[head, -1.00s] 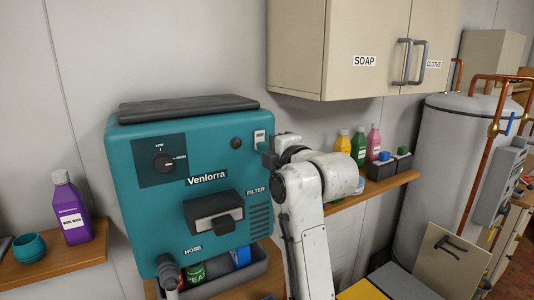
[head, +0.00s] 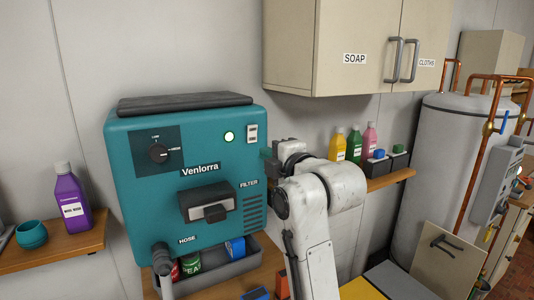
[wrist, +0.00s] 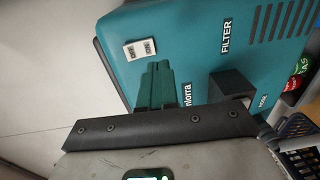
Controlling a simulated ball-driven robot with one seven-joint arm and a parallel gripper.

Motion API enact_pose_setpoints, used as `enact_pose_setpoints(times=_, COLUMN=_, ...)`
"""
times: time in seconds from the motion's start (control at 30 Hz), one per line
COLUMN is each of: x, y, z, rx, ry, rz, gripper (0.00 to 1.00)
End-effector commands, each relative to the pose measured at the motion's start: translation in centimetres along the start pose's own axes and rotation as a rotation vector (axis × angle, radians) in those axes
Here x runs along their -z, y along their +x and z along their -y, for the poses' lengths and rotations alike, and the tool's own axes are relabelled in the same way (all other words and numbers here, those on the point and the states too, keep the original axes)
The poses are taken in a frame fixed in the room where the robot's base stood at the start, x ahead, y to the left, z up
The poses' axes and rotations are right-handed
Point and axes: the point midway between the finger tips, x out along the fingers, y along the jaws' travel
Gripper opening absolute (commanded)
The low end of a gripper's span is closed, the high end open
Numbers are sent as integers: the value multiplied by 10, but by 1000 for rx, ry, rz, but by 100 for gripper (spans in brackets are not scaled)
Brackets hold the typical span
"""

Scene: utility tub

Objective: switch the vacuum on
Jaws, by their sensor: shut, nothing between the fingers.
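The vacuum (head: 225,185) is a teal wall unit marked Venlorra. Its rocker switch (head: 252,133) is at the upper right of the front. The round lamp (head: 229,137) left of the switch glows pale green. My gripper (head: 268,154) is below and right of the switch in the head view, apart from it. In the wrist view its dark green fingers (wrist: 156,70) are shut and empty, just below the switch.
A dial (head: 158,153), a filter drawer (head: 207,202) and a hose (head: 162,258) are on the unit's front. A grey tray (head: 240,264) with small items is below. A cabinet (head: 350,50) hangs above right. Shelves with bottles flank the unit.

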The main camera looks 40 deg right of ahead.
Motion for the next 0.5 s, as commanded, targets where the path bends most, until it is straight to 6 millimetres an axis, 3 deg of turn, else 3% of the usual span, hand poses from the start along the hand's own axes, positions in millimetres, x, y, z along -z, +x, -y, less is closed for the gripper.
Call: enact_pose_setpoints(times=0.5, x=-1, y=-70, z=14, rx=-2, ry=0, rz=1, gripper=0)
